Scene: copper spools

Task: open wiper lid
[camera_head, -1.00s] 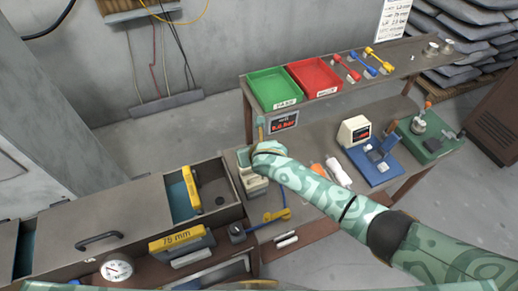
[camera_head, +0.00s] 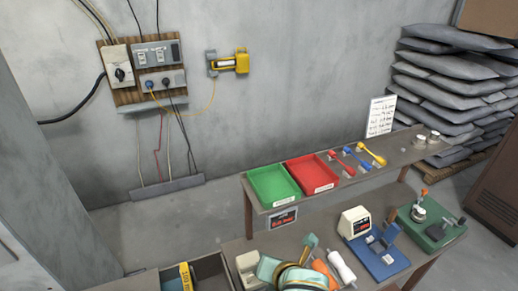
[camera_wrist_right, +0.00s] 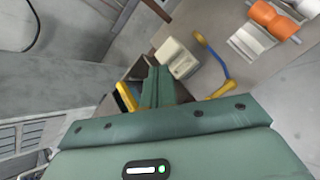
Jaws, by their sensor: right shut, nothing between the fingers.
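A small cream box (camera_head: 248,268), which looks like the wiper box, stands at the left end of the bench. It also shows in the right wrist view (camera_wrist_right: 178,58), just beyond my fingers. I cannot tell its lid from its body, or whether the lid is up. My right gripper (camera_wrist_right: 156,75) is shut and empty, with its green fingers pointing toward the box's near left side. I cannot tell if they touch it. In the head view, my right arm covers the bench just right of the box. My left gripper is not in view.
A blue tool with yellow ends (camera_wrist_right: 216,62) lies right of the box. Orange (camera_head: 320,268) and white (camera_head: 341,265) rolls lie further right. An open drawer (camera_head: 210,268) is at the left. Green (camera_head: 274,184) and red (camera_head: 312,173) trays sit on the shelf behind.

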